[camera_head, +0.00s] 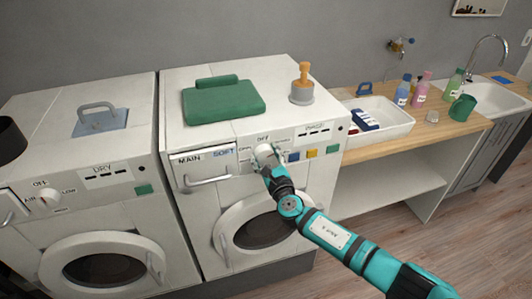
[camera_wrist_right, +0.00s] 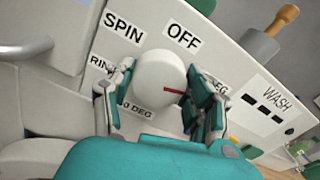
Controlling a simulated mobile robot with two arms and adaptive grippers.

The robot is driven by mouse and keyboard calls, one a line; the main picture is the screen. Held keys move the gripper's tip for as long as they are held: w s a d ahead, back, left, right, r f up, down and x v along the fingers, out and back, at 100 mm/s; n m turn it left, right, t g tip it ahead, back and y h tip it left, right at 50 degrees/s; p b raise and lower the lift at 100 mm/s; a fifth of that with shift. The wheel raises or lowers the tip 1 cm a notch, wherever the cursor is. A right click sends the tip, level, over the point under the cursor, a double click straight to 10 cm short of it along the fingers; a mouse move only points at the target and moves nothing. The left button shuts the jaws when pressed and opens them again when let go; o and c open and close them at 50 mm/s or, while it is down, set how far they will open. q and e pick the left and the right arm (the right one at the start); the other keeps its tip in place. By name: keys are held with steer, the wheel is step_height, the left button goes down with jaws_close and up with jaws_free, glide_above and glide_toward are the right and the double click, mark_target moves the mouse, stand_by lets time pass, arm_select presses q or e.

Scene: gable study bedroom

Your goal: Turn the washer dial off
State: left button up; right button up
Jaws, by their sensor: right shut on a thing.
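The washer dial (camera_head: 263,151) is a white round knob on the front panel of the right-hand machine (camera_head: 187,136), below an OFF label. In the right wrist view the dial (camera_wrist_right: 158,76) sits between the two fingers of my right gripper (camera_wrist_right: 160,98), which is shut on it. A red pointer mark (camera_wrist_right: 175,91) on the dial points right, towards a partly hidden DEG label, not up at the OFF label (camera_wrist_right: 182,38). SPIN (camera_wrist_right: 123,33) is at upper left; a RIN label and another DEG label are partly covered. My left gripper is not in view.
A second machine marked DRY (camera_head: 105,170) stands at left with its own dial (camera_head: 48,199).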

steer(key=n+p, duration=0.3)
steer(key=n, duration=0.4)
steer(key=n+p, duration=0.2)
steer(key=n, duration=0.2)
steer(key=shift+a+f+n, duration=0.1)
steer(key=shift+n, duration=0.3)
steer(key=shift+f+n+p, duration=0.1)
steer(key=shift+n+p, duration=0.55)
steer(key=shift+n, duration=0.95)
steer(key=o, duration=1.2)
steer(key=shift+s+f, duration=0.1)
steer(key=shift+s, duration=0.35)
steer(key=v, duration=1.1)
